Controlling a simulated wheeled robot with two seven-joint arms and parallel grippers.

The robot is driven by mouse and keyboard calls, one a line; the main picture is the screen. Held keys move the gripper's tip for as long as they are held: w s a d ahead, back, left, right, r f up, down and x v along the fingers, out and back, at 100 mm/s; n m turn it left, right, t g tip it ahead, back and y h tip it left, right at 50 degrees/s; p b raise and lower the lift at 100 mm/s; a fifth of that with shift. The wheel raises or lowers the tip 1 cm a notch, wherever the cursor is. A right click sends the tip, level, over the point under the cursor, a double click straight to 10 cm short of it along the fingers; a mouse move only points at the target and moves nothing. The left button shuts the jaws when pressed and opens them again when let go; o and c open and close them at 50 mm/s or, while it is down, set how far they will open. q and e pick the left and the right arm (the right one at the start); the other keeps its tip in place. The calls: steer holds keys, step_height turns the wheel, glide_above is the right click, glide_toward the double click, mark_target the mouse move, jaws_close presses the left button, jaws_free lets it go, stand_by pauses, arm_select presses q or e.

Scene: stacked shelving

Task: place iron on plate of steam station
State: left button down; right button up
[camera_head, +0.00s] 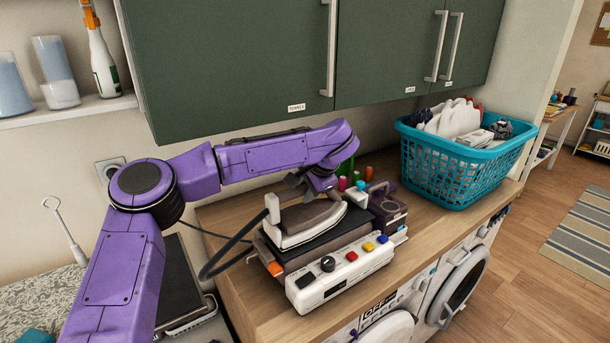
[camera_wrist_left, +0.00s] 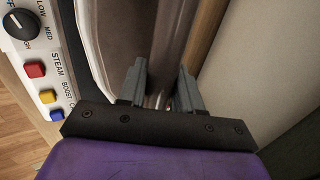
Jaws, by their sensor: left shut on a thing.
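The iron (camera_head: 308,226), with a white lower body and grey-brown top, is level at the dark plate (camera_head: 352,232) of the steam station (camera_head: 340,277). I cannot tell whether its sole touches the plate or hovers just above it. The station's white front has a black dial and red, yellow and blue buttons. My left gripper (camera_head: 299,188) reaches the iron from above and behind and is shut on its handle. In the left wrist view, the gripper's fingers (camera_wrist_left: 161,85) stand on both sides of the grey handle (camera_wrist_left: 172,45). My right gripper is not in view.
A dark hose (camera_head: 222,264) loops left of the station. A small purple device (camera_head: 388,212) and coloured spools stand just right of it. A teal laundry basket (camera_head: 460,170) stands farther right on the wooden counter (camera_head: 262,318). Green cabinets (camera_head: 235,60) hang above my arm.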

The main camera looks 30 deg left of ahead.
arm_select(q)
steer(key=c, duration=0.8)
jaws_free()
steer(key=shift+s, duration=0.1)
steer(key=shift+o, duration=0.2)
steer(key=b+v, duration=0.3)
steer(key=v, duration=0.9)
